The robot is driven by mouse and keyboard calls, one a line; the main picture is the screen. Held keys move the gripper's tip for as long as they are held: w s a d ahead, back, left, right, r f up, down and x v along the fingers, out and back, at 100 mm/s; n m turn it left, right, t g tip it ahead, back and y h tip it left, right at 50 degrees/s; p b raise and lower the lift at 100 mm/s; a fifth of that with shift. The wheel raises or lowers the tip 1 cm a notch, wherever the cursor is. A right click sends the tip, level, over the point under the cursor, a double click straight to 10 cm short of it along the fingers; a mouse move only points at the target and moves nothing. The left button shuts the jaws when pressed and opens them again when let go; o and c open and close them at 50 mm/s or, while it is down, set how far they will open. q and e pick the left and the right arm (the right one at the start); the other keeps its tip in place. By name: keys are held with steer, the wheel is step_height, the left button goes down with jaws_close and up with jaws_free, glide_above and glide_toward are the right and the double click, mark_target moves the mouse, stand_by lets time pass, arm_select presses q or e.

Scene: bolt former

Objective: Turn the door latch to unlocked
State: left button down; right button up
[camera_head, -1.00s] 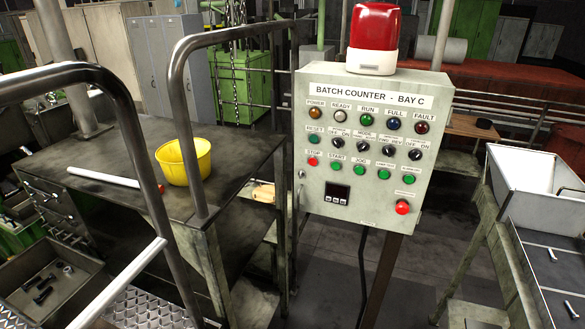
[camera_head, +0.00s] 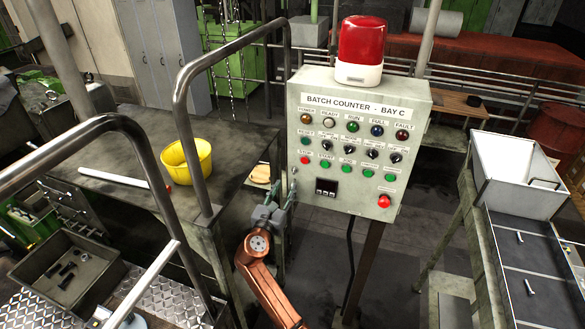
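The grey control box marked BATCH COUNTER - BAY C (camera_head: 348,180) stands on a post in the middle of the head view. A small latch (camera_head: 293,172) shows at its left edge; its turned position is too small to tell. My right gripper (camera_head: 283,192), on the orange arm, is below and left of the latch, beside the box's lower left edge. Its fingers point up and look spread apart, with nothing seen between them. It seems apart from the latch. My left gripper is not in view.
A red beacon (camera_head: 362,45) tops the box. A metal handrail (camera_head: 182,125) rises close left of my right gripper. A dark workbench (camera_head: 120,150) with a yellow bucket (camera_head: 186,160) is on the left. A white hopper and chute (camera_head: 520,170) stand right.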

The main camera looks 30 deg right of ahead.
mark_target(293, 171)
steer(key=p+x, duration=0.1)
steer(key=x, duration=0.2)
steer(key=r+p+x, duration=0.1)
steer(key=x, duration=0.2)
steer(key=shift+d+r, duration=0.15)
steer(key=shift+d, duration=0.15)
steer(key=shift+w+d, duration=0.45)
steer(key=shift+d, duration=0.05)
steer(key=shift+c, duration=0.3)
jaws_close()
